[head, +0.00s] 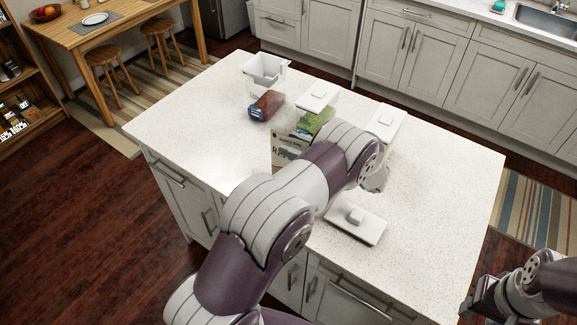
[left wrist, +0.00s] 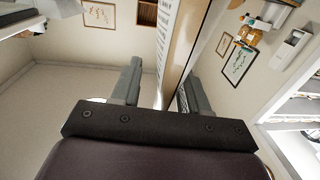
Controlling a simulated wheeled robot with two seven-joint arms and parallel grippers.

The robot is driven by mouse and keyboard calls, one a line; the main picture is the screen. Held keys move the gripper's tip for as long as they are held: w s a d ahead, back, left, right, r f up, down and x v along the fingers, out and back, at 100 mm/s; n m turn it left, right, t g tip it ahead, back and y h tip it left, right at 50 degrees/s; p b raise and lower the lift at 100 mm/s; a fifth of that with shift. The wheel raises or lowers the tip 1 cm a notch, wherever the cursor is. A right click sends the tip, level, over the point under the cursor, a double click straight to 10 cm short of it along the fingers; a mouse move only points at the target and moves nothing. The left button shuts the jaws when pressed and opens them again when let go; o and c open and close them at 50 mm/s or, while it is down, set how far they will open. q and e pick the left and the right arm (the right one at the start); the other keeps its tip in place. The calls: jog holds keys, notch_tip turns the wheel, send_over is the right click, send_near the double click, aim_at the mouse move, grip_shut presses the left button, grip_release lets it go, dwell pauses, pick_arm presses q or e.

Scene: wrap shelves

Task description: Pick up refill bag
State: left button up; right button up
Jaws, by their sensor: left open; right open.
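A pale printed pack with dark letters (head: 287,150), likely the refill bag, stands on the island counter, mostly hidden behind my left arm. My left gripper (left wrist: 160,88) is open in the left wrist view. A tall tan and white printed pack (left wrist: 178,45) shows between its two fingers, and I cannot tell whether they touch it. In the head view my left arm hides most of that gripper. My right gripper (head: 482,298) is open and empty at the lower right, off the counter's edge.
The counter's right and left ends are clear.

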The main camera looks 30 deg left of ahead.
pick_arm(q)
jog(key=shift+s+d+r, duration=0.1)
jog(key=shift+d, duration=0.15)
jog(key=shift+c, duration=1.2)
grip_shut()
